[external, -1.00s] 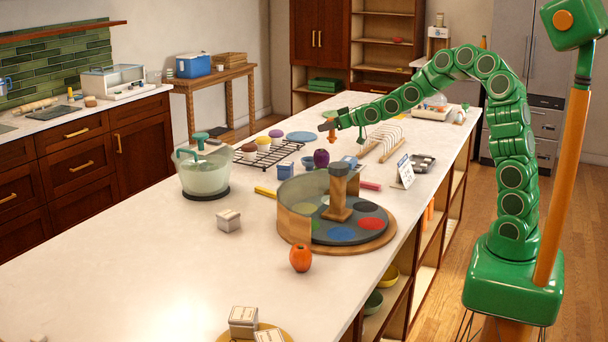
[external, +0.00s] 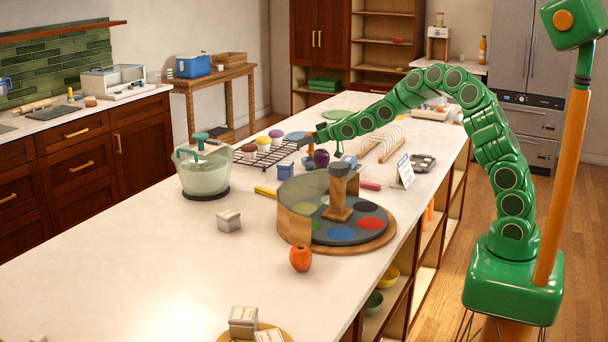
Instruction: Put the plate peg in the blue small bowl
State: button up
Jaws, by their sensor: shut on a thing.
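My gripper (external: 312,139) is at the far part of the island counter and is shut on the plate peg (external: 310,150), a small orange piece pointing down. The blue small bowl (external: 307,163) appears small, directly below the peg, next to a dark purple object. The peg's lower end is at or just above the bowl; I cannot tell whether it is inside or touching. The gripper's fingers are small and partly hidden by the arm.
A purple round object (external: 321,158) is close on the right. A wooden dish rack (external: 380,143) stands to the right. The front left counter has free room.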

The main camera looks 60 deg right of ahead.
jog(key=shift+w+d+f, duration=0.1)
jog(key=shift+w+f, duration=0.35)
jog(key=shift+f, duration=1.6)
jog(key=shift+f, duration=0.1)
jog(key=o, duration=1)
jog(key=shift+o, duration=0.2)
jog(key=v, duration=1.2)
